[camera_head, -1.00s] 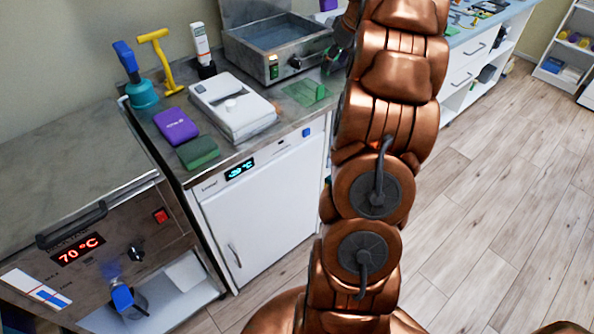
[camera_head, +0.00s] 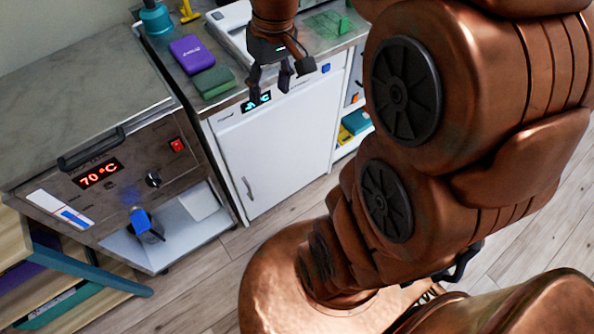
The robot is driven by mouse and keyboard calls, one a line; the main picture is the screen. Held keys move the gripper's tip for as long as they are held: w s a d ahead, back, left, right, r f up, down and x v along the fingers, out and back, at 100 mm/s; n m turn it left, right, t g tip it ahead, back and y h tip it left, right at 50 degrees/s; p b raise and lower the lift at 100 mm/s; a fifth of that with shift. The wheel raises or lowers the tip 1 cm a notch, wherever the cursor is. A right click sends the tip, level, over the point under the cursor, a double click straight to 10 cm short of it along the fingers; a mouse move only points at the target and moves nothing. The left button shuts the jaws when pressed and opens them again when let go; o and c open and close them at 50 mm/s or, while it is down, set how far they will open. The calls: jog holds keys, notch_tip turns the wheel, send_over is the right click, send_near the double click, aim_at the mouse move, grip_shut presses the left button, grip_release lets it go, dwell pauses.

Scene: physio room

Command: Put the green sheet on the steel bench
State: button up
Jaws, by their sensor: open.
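The green sheet (camera_head: 322,21) looks thin and see-through. It lies flat on the grey steel worktop above the white cabinet, at the top of the head view, with a brighter green upright piece (camera_head: 344,25) at its right. My gripper (camera_head: 268,84) hangs with its dark fingers down and apart, with nothing seen between them. It is left of and nearer than the sheet, in front of the worktop's front edge and the cabinet display. The steel bench cannot be told for certain; the worktop (camera_head: 178,66) and the bare grey top (camera_head: 80,95) of the left unit both look like steel.
A purple box (camera_head: 192,54) and a dark green block (camera_head: 214,82) lie on the worktop left of my gripper. A white device (camera_head: 232,28) and a teal bottle (camera_head: 156,18) stand behind. The left unit, reading 70 °C, has a front handle (camera_head: 92,148).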

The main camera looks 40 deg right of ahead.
jog(key=s+a+f+g, duration=0.1)
jog(key=s+a+f, duration=0.1)
jog(key=s, duration=0.6)
jog(key=s+a+f+g+h, duration=0.1)
jog(key=s+a+f, duration=0.2)
jog(key=s, duration=0.6)
jog(key=shift+a, duration=0.75)
